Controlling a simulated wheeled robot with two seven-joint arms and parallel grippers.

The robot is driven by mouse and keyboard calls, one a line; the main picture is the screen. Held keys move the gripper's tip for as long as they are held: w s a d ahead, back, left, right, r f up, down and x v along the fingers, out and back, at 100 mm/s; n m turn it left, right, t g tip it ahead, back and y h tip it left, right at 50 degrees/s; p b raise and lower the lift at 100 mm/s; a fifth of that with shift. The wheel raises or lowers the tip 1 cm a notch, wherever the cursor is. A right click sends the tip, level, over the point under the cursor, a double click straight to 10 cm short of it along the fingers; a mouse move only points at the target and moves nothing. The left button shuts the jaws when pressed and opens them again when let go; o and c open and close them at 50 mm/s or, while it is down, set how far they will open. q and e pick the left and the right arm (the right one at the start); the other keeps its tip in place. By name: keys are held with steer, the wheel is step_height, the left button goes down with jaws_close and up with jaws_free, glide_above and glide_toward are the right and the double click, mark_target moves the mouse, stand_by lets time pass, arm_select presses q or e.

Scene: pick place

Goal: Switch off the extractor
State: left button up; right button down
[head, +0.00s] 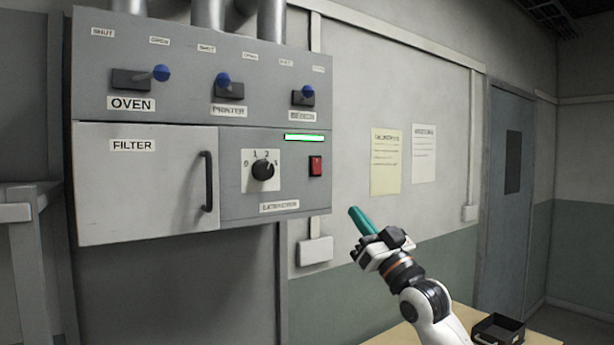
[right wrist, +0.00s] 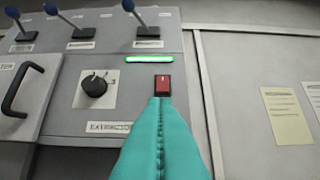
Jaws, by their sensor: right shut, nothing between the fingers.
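The extractor panel (head: 235,188) is the lower right part of a grey wall cabinet. It has a black rotary knob (head: 263,169) on a white dial plate, a red rocker switch (head: 315,166) and a green light bar (head: 304,138) that is lit. A label below names the extractor. My right gripper (head: 355,213), with teal fingers, is shut and empty, below and right of the red switch. In the right wrist view its fingers (right wrist: 160,110) point toward the red switch (right wrist: 162,85); contact cannot be told. My left gripper is not in view.
Above are levers with blue balls for the oven (head: 161,73), the printer (head: 222,79) and a third outlet (head: 308,91). A filter door (head: 145,185) with a black handle is at left. A black tray (head: 497,329) sits on a table at lower right. Wall notices hang right of the cabinet.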

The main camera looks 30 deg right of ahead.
mark_target(314, 170)
steer(key=shift+s+a+r, duration=0.1)
steer(key=shift+s+r, duration=0.25)
steer(key=shift+r, duration=0.15)
steer(key=shift+s, duration=0.1)
steer(key=shift+r, duration=0.1)
steer(key=p+x, duration=0.3)
steer(key=x, duration=0.1)
steer(key=w+f+p+x, duration=0.1)
steer(key=p+x, duration=0.2)
steer(key=x, duration=0.1)
steer(key=f+p+x, duration=0.1)
steer(key=p+x, duration=0.2)
steer(key=x, duration=0.2)
steer(key=shift+w+a+f, duration=0.1)
steer(key=shift+w+f, duration=0.1)
steer(key=shift+w, duration=0.2)
steer(key=shift+f, duration=0.1)
